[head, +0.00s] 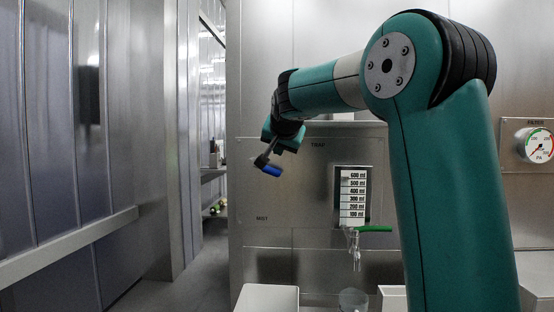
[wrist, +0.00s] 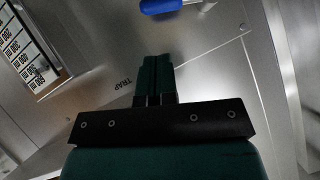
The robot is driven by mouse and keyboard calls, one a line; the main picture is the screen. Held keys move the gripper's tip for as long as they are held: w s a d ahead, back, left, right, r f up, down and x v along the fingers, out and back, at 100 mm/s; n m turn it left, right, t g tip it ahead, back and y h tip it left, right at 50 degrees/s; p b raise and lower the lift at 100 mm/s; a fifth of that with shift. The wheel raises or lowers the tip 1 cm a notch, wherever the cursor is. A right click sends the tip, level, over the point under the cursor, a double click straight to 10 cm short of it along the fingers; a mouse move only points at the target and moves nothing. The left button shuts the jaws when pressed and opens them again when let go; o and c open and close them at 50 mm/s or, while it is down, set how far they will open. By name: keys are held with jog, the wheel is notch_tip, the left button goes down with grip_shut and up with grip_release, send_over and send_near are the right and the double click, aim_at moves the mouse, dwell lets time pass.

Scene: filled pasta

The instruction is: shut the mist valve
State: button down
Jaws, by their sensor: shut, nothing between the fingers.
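The mist valve shows as a short metal lever with a blue sleeve (head: 272,170) on the steel panel, above a small label that seems to read MIST. In the head view the lever slants down to the right. In the wrist view the blue sleeve (wrist: 160,7) is at the top edge, partly cut off, with bare metal to its right. My gripper (head: 268,134) is just above the lever in the head view, its fingers small and dark there. In the wrist view my gripper (wrist: 155,60) is shut and empty, pointing toward the sleeve with a visible gap between them.
A TRAP sight glass with a millilitre scale (head: 353,196) is right of the lever. Below it is a tap with a green handle (head: 374,229), above a clear beaker (head: 352,300). A white box (head: 267,298) stands lower left. A round gauge (head: 538,145) is far right.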

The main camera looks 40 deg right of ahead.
jog(key=p+x, duration=0.1)
jog(key=x, duration=0.8)
jog(key=shift+w+d+f, duration=0.1)
jog(key=shift+w+f, duration=0.05)
jog(key=shift+f, duration=0.15)
